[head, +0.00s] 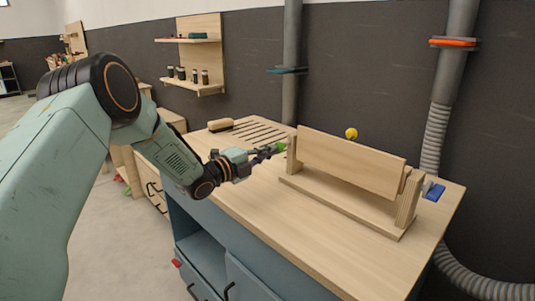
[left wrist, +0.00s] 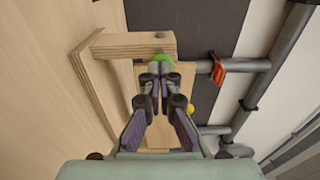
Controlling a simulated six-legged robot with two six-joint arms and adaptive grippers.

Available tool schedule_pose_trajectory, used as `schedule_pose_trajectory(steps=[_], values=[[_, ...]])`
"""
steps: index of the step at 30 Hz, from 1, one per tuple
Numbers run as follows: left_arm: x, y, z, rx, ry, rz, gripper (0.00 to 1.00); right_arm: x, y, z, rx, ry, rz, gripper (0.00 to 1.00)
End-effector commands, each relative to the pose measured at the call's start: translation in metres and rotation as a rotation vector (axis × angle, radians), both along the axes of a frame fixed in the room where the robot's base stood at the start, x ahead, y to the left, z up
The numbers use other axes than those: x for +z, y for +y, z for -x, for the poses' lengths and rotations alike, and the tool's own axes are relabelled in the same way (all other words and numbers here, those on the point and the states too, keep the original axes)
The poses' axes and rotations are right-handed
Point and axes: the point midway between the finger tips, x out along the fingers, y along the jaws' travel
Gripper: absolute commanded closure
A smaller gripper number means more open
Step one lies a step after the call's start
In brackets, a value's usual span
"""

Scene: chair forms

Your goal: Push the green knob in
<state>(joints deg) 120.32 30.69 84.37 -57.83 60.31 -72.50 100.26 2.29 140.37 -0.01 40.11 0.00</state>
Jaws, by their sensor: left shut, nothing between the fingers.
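The green knob (head: 281,147) is on the left end of a wooden frame (head: 345,205) that stands on the workbench. My left gripper (head: 268,153) is shut and empty. Its fingertips are at the knob, touching it or very close; I cannot tell which. In the left wrist view the green knob (left wrist: 160,60) shows just beyond the shut fingertips (left wrist: 157,72), partly hidden by them. A wooden board (head: 350,160) hangs upright between the frame's end posts. My right gripper is not in view.
A yellow ball (head: 351,133) shows just above the board's top edge. A blue object (head: 434,191) lies at the bench's right end. A wooden-backed brush (head: 220,125) and slots are at the bench's far left. The bench top (head: 260,210) in front of the frame is clear.

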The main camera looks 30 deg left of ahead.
Motion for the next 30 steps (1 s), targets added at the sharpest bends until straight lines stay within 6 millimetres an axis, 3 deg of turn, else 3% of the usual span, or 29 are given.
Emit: schedule_pose_trajectory(steps=[10,19,30], values=[[0.000,-0.001,-0.002,-0.001,-0.001,-0.002,1.00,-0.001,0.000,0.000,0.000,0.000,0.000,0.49],[-0.001,-0.010,-0.027,-0.001,-0.001,-0.002,1.00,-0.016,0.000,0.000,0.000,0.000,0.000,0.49],[0.001,-0.010,-0.027,-0.001,-0.001,-0.001,1.00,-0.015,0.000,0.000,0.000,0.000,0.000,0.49]])
